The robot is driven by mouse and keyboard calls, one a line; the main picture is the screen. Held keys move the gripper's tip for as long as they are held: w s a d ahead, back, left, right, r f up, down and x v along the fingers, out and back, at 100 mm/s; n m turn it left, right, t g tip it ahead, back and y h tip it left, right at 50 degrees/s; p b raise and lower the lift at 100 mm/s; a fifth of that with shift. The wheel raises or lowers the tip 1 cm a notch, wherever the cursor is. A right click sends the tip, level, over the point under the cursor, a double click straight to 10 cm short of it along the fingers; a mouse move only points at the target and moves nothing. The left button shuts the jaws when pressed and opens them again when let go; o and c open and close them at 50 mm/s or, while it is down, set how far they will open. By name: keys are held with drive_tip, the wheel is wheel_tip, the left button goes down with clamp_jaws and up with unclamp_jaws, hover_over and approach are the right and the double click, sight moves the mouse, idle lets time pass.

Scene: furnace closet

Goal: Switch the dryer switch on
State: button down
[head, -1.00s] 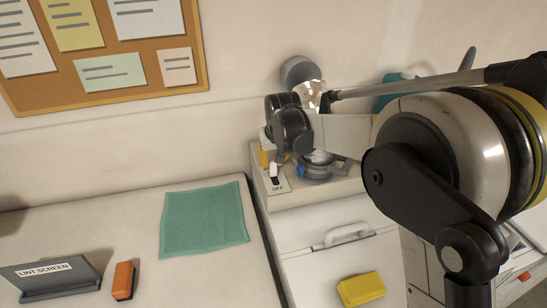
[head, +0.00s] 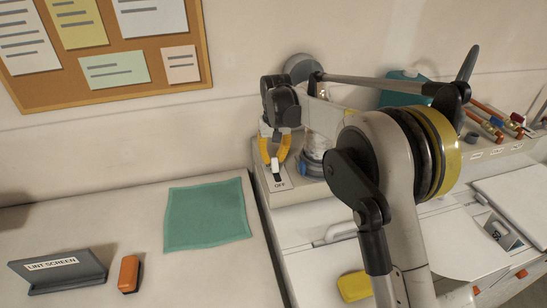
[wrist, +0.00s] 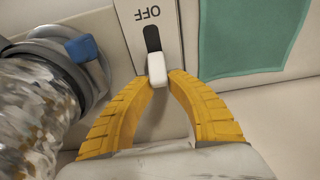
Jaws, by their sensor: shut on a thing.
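The dryer switch has a white lever (head: 277,167) in a dark slot on a pale plate (head: 283,183) marked OFF. In the wrist view the white lever (wrist: 156,70) stands at the end of the slot away from the OFF letters (wrist: 150,12). My gripper (wrist: 160,80) has two curved yellow fingers. Their tips are shut on the lever, one at each side. In the head view my gripper (head: 275,161) comes down from behind the plate. Any marking at the far end of the plate is hidden by it.
A silvery duct (wrist: 35,120) with a blue-tabbed clamp (wrist: 82,48) stands close beside my gripper. A yellow block (head: 354,287) lies in front.

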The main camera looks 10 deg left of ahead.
sight(275, 160)
drive_tip(key=c, duration=1.3)
unclamp_jaws()
drive_tip(key=shift+o, duration=0.2)
wheel_tip(275, 160, up, 12)
drive_tip(key=s, duration=0.1)
drive_tip(key=shift+d, duration=0.35)
drive_tip(key=shift+s, duration=0.1)
